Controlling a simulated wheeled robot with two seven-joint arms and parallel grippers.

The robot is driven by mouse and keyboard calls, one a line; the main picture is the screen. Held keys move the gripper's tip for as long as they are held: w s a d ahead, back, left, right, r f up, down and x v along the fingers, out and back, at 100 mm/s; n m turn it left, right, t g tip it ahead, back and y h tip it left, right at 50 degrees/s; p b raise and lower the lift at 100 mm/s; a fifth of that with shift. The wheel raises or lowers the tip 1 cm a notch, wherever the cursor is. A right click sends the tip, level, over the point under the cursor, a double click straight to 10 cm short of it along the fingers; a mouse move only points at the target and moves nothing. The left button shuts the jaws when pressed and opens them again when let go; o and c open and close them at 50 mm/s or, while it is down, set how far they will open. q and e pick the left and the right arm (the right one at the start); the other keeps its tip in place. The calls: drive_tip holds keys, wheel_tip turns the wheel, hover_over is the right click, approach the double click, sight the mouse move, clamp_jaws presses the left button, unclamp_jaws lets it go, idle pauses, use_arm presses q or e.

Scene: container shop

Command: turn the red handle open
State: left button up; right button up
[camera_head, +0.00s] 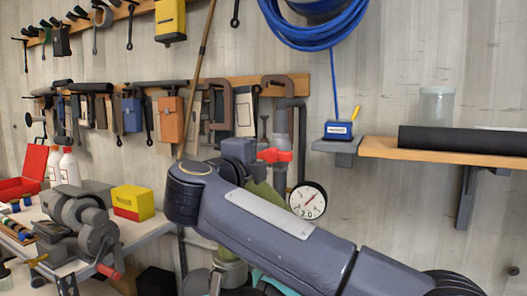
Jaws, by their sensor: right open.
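A red handle (275,155) is on a grey vertical pipe (280,125) near the wall, at the middle of the head view. A round white gauge (307,201) sits to its lower right. My right arm reaches in from the lower right across the front of the pipe and hides its lower part. My right gripper (252,160) is open, just left of the red handle in the picture. Its fingers are small and partly hidden behind the arm, so I cannot tell whether they touch the handle. My left gripper is not in view.
Tools hang on wooden wall rails to the left. A workbench (150,232) at the left holds a grey machine (80,220), a yellow box (133,203) and a red toolbox (32,170). A wooden shelf (440,151) is at the right, below a blue hose (315,35).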

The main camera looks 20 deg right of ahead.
sight(271, 157)
drive_tip(key=p+x, duration=0.1)
drive_tip(key=x, duration=0.4)
drive_tip(key=shift+d, duration=0.15)
clamp_jaws()
